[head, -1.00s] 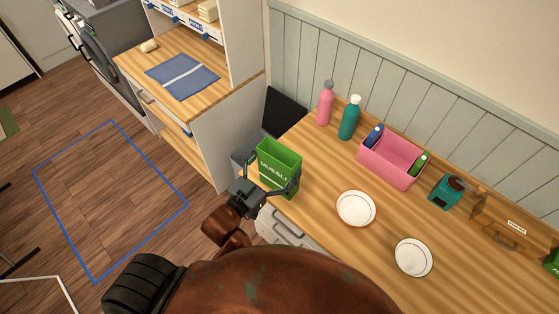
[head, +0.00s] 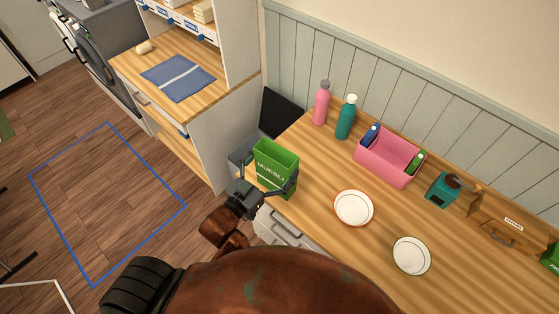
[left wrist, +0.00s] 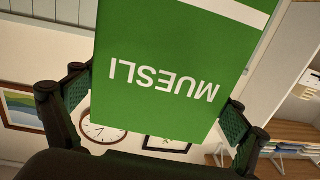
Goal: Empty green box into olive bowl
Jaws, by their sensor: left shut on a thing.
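The green box (head: 273,167), marked MUESLI, is upright with an open top at the counter's left front edge in the head view. Its contents cannot be made out. My left gripper (head: 268,181) is shut on it, with a finger on either side. In the left wrist view the green box also shows (left wrist: 170,50), between the fingers of the gripper (left wrist: 155,103). I cannot tell whether the box rests on the counter. No plainly olive bowl shows. Two pale round dishes lie on the counter, one red-rimmed (head: 353,208) and one dark-rimmed (head: 412,256). My right gripper is out of view.
A pink bin (head: 386,167) holding a blue and a green item stands behind the dishes. A pink bottle (head: 321,104) and a teal bottle (head: 346,118) stand near the wall. A teal device (head: 441,190) and a wooden box (head: 505,222) are to the right. Counter between box and dishes is clear.

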